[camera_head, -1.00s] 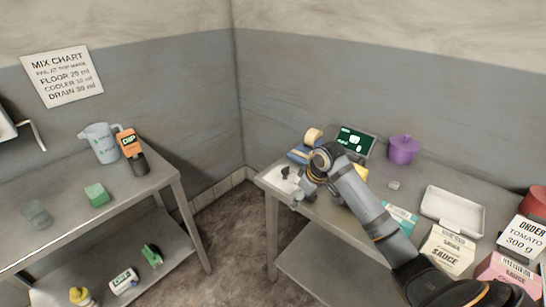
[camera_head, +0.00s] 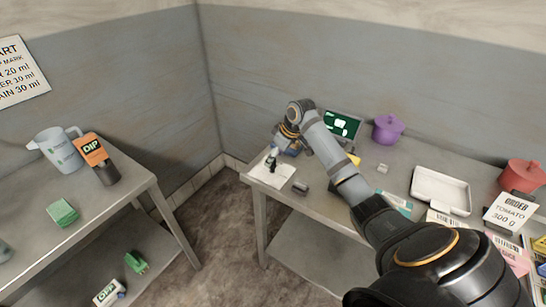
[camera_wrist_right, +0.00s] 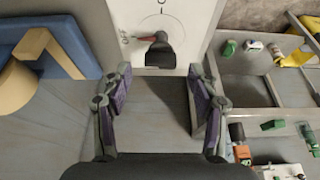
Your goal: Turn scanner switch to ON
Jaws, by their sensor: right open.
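The scanner switch is a white plate (camera_head: 263,176) with a black knob (camera_head: 271,162) at the left front corner of the right-hand table. In the right wrist view the knob (camera_wrist_right: 160,52) has a red pointer aimed left at the lettering "OFF" on the plate (camera_wrist_right: 180,15). My right gripper (camera_wrist_right: 160,72) is open and empty, its two fingers apart to either side. The knob lies just beyond the fingertips, roughly centred between them, with no contact visible. In the head view my right gripper is small and partly hidden by its wrist. My left gripper is not in view.
Behind the gripper are a blue block with a tan roll (camera_wrist_right: 45,55) and a dark screen with green display (camera_head: 342,125). A purple pot (camera_head: 388,129), white tray (camera_head: 441,190) and red pot (camera_head: 522,176) stand further right. A gap separates the left table (camera_head: 100,205).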

